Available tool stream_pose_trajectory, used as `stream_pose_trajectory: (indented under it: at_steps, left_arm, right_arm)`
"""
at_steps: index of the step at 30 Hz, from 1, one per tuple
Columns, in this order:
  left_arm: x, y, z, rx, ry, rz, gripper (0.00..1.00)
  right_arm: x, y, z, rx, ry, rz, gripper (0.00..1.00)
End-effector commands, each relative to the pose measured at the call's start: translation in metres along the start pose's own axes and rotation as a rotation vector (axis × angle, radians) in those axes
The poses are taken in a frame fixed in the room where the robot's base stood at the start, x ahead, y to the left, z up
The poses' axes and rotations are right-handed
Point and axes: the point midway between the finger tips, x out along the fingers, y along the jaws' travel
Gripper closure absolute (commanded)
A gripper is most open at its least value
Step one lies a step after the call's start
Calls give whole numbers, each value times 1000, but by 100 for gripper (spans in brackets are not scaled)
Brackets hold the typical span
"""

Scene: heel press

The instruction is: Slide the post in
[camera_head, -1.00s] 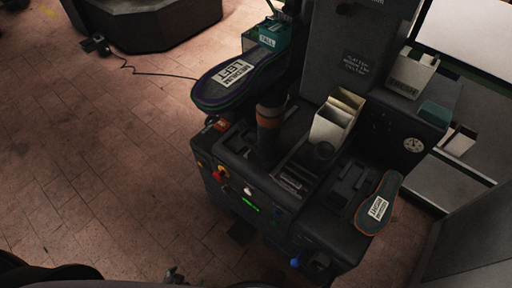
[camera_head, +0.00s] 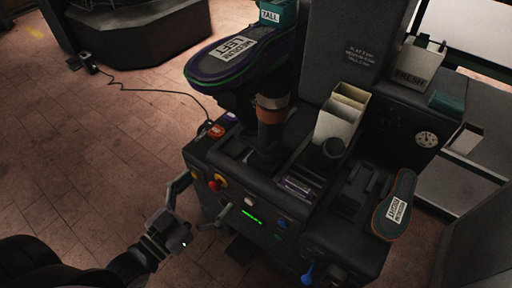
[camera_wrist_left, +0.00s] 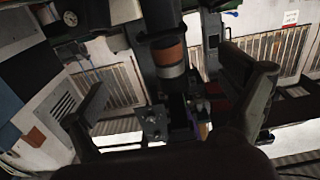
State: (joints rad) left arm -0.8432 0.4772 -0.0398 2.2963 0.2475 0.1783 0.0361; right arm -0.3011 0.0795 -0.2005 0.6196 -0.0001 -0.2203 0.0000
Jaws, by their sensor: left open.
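A dark upright post (camera_head: 270,128) with a copper and silver band stands at the left side of the press. The large sole shape marked MEDIUM LEFT (camera_head: 236,50) is above and beside it; I cannot tell how its upper end joins. My left gripper (camera_head: 204,202) is open and empty in front of the press's left front corner, apart from the post. In the left wrist view the banded post (camera_wrist_left: 168,58) shows beyond and between the spread fingers (camera_wrist_left: 172,105). My right gripper is not in view.
The press front has a red and yellow knob (camera_head: 216,182) and a green display (camera_head: 251,217) near my left gripper. Beige boxes (camera_head: 341,114) stand right of the post. A sole marked MEDIUM RIGHT (camera_head: 395,208) is at the right.

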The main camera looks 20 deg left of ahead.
Motion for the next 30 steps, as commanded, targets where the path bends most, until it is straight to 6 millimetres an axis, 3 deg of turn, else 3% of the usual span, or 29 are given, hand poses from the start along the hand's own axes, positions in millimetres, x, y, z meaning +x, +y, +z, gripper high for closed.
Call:
stream_pose_trajectory:
  at_steps: [30]
  left_arm:
    - [159, -1, 0, 0, 0, -2, 5]
  right_arm:
    - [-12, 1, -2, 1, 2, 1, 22]
